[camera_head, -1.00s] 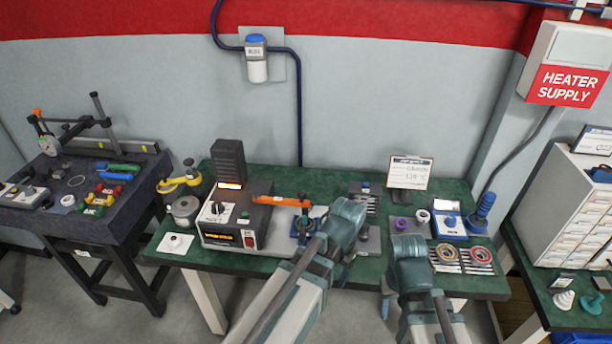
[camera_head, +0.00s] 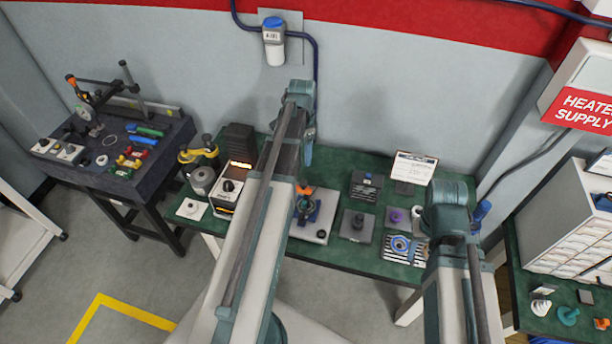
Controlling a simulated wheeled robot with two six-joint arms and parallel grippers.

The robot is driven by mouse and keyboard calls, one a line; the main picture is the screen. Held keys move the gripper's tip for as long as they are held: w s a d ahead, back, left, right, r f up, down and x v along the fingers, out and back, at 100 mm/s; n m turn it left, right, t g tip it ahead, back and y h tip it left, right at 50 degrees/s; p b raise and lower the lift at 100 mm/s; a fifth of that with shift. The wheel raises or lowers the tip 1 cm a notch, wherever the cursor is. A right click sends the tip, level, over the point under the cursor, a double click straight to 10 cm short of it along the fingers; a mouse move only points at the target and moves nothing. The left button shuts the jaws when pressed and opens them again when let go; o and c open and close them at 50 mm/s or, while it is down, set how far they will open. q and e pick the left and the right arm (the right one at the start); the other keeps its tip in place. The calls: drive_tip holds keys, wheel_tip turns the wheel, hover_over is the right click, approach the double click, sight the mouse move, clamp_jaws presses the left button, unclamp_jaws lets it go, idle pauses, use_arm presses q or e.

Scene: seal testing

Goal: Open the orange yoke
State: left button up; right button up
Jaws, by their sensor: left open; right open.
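The orange yoke (camera_head: 306,187) shows only as a short orange piece above a blue fitting (camera_head: 306,208) on a pale plate. My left arm crosses in front and hides the rest of it. My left gripper (camera_head: 308,152) points down beyond the yoke in the picture, apart from it and open, with nothing seen in it. The heater unit (camera_head: 228,190) beside the yoke is partly hidden by the same arm.
The green bench (camera_head: 345,255) carries a dark block (camera_head: 366,187), a grey plate with a knob (camera_head: 357,226), a purple ring (camera_head: 396,215) and a sign (camera_head: 413,168). A yellow-handled piece (camera_head: 196,155) stands on the left end. A dark tool table (camera_head: 120,175) is further left.

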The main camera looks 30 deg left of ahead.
sight(303, 182)
use_arm(q)
wheel_tip(303, 182, down, 14)
drive_tip(key=b, duration=1.3)
drive_tip(key=shift+b, duration=0.35)
drive_tip(key=shift+r, duration=0.1)
clamp_jaws()
idle(0.4)
